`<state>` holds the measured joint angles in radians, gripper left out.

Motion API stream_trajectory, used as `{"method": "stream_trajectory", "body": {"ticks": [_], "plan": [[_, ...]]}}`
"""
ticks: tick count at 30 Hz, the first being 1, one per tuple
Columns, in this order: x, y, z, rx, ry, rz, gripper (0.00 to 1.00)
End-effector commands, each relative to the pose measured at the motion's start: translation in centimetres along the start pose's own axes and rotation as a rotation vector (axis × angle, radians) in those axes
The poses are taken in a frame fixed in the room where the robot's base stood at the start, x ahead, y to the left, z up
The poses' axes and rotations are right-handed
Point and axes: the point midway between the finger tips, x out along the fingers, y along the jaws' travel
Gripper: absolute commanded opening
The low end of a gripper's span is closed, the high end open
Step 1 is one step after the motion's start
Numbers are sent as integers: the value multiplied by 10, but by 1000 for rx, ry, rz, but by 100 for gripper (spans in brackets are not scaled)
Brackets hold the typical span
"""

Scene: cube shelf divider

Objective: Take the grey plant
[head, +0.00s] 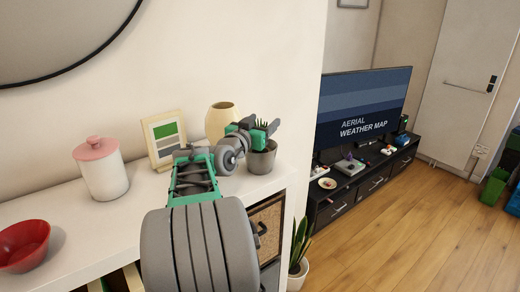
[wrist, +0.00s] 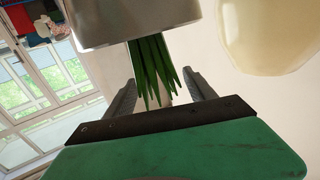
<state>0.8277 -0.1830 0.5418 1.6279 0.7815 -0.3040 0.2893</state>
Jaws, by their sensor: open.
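The grey plant is a small grey pot (head: 262,159) with green spiky leaves, standing at the right end of the white shelf top (head: 140,229). My gripper (head: 264,124) is at the plant's leaves, above the pot's rim. In the wrist view the picture is turned over, with the grey pot (wrist: 135,18) at the top and its green leaves (wrist: 152,68) hanging down between the two fingers of my gripper (wrist: 161,90). The fingers are apart, one on each side of the leaves. Whether they touch the leaves I cannot tell.
A cream vase (head: 222,118) stands just left of the plant and shows close by in the wrist view (wrist: 268,30). A picture frame (head: 164,139), a white jar with pink lid (head: 103,172) and a red bowl (head: 23,246) stand further left. The shelf's right edge is near the pot.

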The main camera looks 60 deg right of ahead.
Motion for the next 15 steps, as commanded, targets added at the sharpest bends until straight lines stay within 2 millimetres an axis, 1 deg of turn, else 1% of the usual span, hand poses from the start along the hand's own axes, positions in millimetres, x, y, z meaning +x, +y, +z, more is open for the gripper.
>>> {"method": "stream_trajectory", "body": {"ticks": [1,3,8,15], "plan": [[6,1,-1,-2,-1,2,64],[9,1,0,-1,0,2,64],[9,2,2,-1,0,2,64],[9,3,2,-1,0,4,45]]}}
